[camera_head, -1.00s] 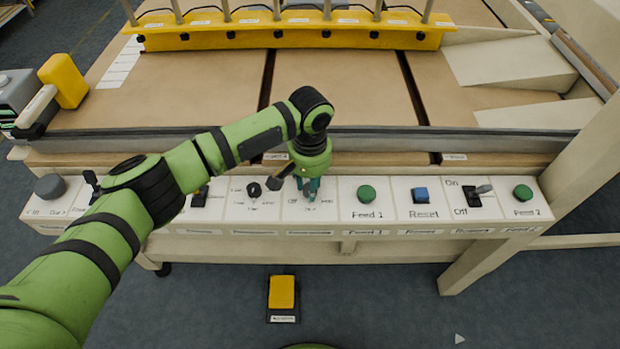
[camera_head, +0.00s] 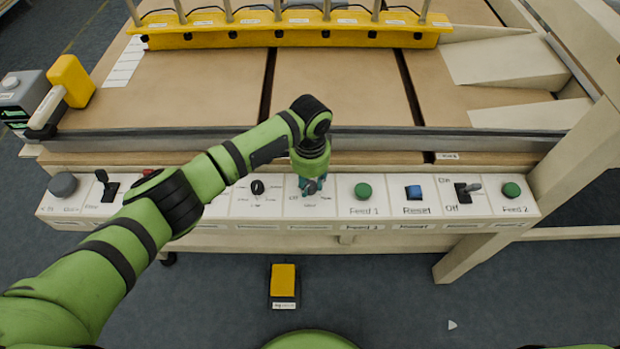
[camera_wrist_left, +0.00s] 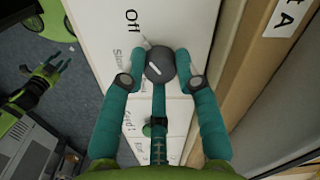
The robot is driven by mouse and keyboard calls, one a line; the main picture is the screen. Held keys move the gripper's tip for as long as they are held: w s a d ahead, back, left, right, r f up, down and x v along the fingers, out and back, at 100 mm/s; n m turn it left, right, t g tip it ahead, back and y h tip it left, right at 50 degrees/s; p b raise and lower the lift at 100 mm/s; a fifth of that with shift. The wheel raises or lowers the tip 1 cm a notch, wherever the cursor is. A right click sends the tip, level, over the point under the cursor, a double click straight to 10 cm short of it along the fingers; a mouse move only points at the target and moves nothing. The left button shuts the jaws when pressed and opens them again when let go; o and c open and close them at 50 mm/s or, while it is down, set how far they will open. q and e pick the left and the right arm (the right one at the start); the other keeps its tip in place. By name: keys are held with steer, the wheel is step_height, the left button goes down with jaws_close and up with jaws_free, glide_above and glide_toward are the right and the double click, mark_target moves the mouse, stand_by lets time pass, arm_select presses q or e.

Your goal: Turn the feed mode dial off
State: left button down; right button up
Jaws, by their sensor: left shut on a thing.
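The feed mode dial (camera_wrist_left: 159,65) is a round dark grey knob with a white mark, on a white panel face. In the left wrist view the word Off is printed above it, and further labels run down its left side. The white mark is slanted and does not point straight at Off. In the head view my left gripper (camera_head: 311,184) reaches down onto the panel, with a bit of the dial showing between the fingers.
Left of the dial is another black knob (camera_head: 257,187). Right of it are a green Feed 1 button (camera_head: 363,191), a blue Reset button (camera_head: 413,192), an On/Off lever (camera_head: 467,189) and a green Feed 2 button (camera_head: 511,190). A yellow pedal (camera_head: 283,280) sits on the floor.

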mark_target(310, 185)
arm_select(q)
steer(key=shift+m, duration=0.5)
steer(key=c, duration=0.9)
jaws_free()
step_height(310, 185, up, 12)
